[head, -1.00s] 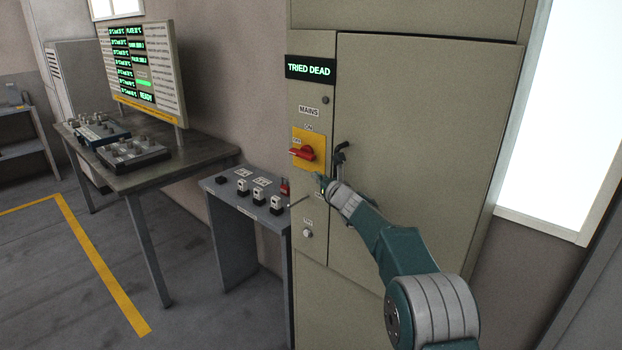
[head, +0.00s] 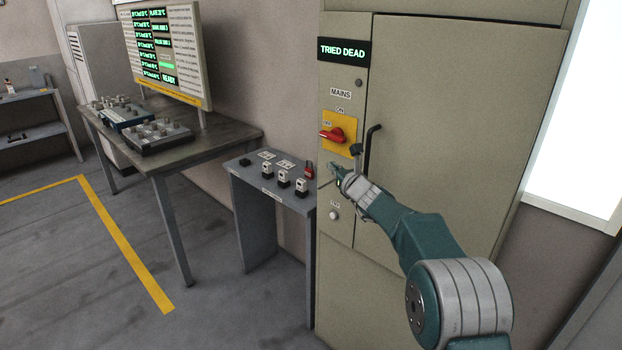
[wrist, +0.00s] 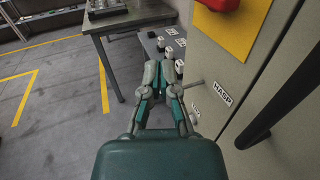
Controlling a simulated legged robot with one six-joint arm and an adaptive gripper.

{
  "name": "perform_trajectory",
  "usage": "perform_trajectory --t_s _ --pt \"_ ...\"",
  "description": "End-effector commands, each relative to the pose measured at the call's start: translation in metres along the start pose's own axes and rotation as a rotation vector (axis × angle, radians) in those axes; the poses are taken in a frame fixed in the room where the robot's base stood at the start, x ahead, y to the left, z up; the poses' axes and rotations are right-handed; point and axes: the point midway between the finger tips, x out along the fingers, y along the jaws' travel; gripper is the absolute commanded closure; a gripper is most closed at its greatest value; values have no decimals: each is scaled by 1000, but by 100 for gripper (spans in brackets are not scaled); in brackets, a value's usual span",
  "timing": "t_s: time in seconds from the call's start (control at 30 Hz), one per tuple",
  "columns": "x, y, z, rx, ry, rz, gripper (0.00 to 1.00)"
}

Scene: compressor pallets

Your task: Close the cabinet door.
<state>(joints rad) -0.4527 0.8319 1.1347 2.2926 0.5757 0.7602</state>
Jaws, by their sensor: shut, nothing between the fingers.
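The cabinet door (head: 455,130) is a large beige panel on the right of the cabinet. It lies about flush with the cabinet front (head: 340,245), and a narrow seam shows between them. A black door handle (head: 373,140) stands at its left edge; it also shows in the wrist view (wrist: 290,100). My gripper (head: 332,172) is shut and empty, in front of the cabinet's left strip, just left of and below the handle. In the wrist view the fingers (wrist: 160,68) are together, apart from the handle. My wrist hides part of the strip and the seam.
A red mains switch (head: 335,134) on a yellow plate sits above my gripper. A thin rod, the hasp (wrist: 194,85), sticks out near it. A small grey bench (head: 250,190) with padlocks stands left of the cabinet. The floor (head: 80,260) at left is clear.

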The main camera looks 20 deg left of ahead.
Motion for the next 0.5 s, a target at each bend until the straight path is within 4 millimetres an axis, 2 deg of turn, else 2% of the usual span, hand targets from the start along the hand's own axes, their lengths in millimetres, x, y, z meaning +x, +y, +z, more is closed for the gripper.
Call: perform_trajectory --t_s 0.3,0.5 --pt "-18 48 3 0 -1 3 100" --pt "-24 70 2 -1 -1 2 100"
